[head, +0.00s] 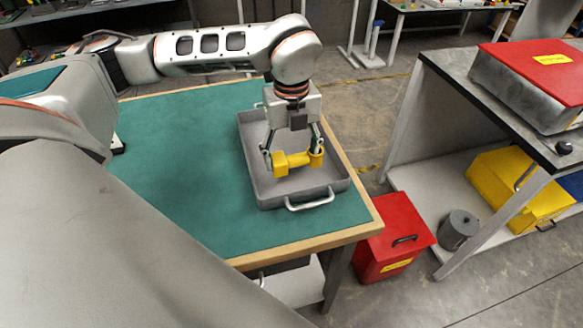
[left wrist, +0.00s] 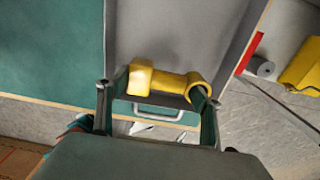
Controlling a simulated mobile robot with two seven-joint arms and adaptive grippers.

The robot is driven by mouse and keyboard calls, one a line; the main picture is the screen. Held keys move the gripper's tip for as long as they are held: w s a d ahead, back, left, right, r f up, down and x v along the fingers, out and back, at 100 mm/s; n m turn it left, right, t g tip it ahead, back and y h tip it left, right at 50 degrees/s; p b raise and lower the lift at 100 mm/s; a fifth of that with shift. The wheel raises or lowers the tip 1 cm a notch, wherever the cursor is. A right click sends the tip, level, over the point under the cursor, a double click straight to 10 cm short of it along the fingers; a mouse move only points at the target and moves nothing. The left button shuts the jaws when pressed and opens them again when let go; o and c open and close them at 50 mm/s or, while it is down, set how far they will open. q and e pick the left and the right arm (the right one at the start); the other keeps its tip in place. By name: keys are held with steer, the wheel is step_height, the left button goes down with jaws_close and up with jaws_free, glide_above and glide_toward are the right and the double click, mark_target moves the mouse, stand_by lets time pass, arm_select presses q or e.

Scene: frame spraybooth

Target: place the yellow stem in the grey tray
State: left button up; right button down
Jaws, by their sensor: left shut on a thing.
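The yellow stem (head: 297,160) is held between the fingers of my left gripper (head: 293,155), lying roughly level. It has a blocky end on the left and a ring-shaped end on the right. The grey tray (head: 262,190) is on the green table top, and the stem is over its inside. I cannot tell whether the stem touches the tray floor. In the left wrist view the stem (left wrist: 165,81) spans between the two fingertips (left wrist: 157,88), with the tray (left wrist: 180,35) behind it. My right gripper is not in view.
The green table top (head: 180,170) is clear left of the tray. The tray has a metal handle (head: 309,200) near the table's wooden edge. A red bin (head: 393,240) stands on the floor to the right, beside a shelf bench (head: 445,75) with a red-lidded box (head: 530,75).

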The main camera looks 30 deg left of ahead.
mark_target(291, 180)
arm_select(q)
steer(key=shift+f, duration=2.35)
steer(key=shift+f, duration=0.2)
steer(key=o, duration=1.2)
steer(key=shift+o, duration=0.2)
steer(key=shift+r, duration=0.1)
step_height(291, 180, up, 12)
steer(key=shift+r, duration=0.15)
